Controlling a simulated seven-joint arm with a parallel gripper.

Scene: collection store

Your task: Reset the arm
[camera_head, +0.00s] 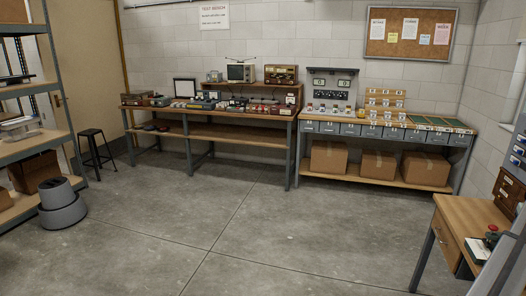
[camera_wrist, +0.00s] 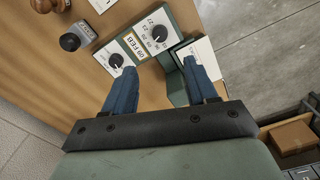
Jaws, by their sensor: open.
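My gripper (camera_wrist: 160,72) shows in the wrist view with its two blue fingers apart, and nothing is clearly held between them. Its fingertips point at a green and white perpetual calendar (camera_wrist: 140,42) with two black dials and a date window. Whether the fingers touch it I cannot tell. A green block-like part (camera_wrist: 174,84) lies partly behind the right finger, beside a white card or box (camera_wrist: 203,52). My gripper does not show in the head view.
In the wrist view a wooden desk top (camera_wrist: 50,100) holds a dark stamp-like item (camera_wrist: 77,37) and a brown wooden knob (camera_wrist: 45,5). In the head view a small desk (camera_head: 455,222) stands at right, a workbench (camera_head: 240,145) at the back. The middle floor is clear.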

